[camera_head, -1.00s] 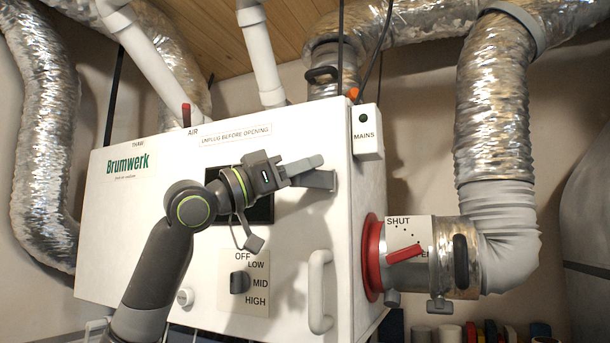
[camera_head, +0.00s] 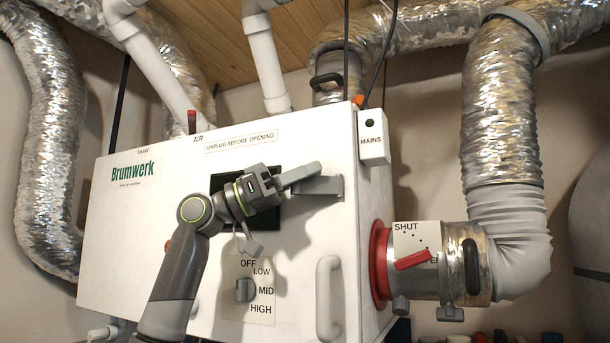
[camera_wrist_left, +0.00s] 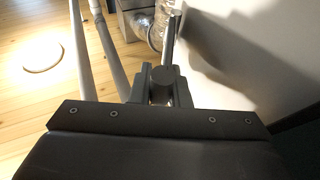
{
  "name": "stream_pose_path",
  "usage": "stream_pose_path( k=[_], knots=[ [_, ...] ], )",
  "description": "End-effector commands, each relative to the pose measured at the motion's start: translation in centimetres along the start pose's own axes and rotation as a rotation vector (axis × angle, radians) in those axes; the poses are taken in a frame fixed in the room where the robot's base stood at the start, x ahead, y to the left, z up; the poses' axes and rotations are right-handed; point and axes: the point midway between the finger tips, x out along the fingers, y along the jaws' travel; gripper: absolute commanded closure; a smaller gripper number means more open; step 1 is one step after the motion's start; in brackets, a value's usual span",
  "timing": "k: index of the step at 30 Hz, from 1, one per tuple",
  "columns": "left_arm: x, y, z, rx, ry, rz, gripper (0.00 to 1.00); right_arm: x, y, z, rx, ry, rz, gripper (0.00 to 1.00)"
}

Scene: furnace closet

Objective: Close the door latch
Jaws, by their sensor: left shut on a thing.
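The door latch (camera_head: 300,175) is a light grey lever beside a grey bracket (camera_head: 326,187) near the upper right edge of the white cabinet door (camera_head: 300,235). The lever slants up to the right, its tip above the bracket. My left gripper (camera_head: 271,184) comes in from the left and is shut on the lever's left end. In the left wrist view the dark fingers (camera_wrist_left: 160,88) stand around a grey rounded piece; the rest of the lever is mostly hidden there. My right gripper is not in view.
A white handle (camera_head: 328,298) sticks out of the door below the latch. A dial (camera_head: 245,289) sits left of it. A red damper lever (camera_head: 413,260) and foil duct (camera_head: 497,130) are at the right. The MAINS box (camera_head: 373,137) is just above right.

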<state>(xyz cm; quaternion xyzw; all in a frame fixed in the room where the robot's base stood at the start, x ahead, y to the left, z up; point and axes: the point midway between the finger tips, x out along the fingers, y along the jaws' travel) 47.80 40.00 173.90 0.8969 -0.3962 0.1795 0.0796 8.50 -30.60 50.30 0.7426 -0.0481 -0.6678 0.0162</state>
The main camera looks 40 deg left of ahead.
Motion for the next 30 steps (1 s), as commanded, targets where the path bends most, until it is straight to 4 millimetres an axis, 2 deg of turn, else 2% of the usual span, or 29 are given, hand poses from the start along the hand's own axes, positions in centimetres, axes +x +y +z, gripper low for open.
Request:
stream_pose_path(
  k=[9, 10, 14, 23, 26, 30],
  knots=[
    [0.0, 0.1, 0.2, -0.001, -0.006, 0.003, 1.0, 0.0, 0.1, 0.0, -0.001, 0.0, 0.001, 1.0],
    [0.0, 0.1, 0.2, -0.001, -0.006, 0.003, 0.8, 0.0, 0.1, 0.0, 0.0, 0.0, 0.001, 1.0],
    [0.0, 0.1, 0.2, -0.001, -0.005, 0.002, 0.63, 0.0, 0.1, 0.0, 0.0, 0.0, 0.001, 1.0],
    [-0.2, 0.0, 0.2, 0.0, -0.003, 0.001, 0.62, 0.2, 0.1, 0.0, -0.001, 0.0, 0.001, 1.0],
    [-1.1, 0.0, 0.3, 0.0, -0.003, -0.002, 0.62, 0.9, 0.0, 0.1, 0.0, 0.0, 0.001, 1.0],
    [-3.4, 0.0, 0.6, 0.0, -0.002, -0.003, 0.62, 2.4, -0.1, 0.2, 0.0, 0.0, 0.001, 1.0]
  ],
)
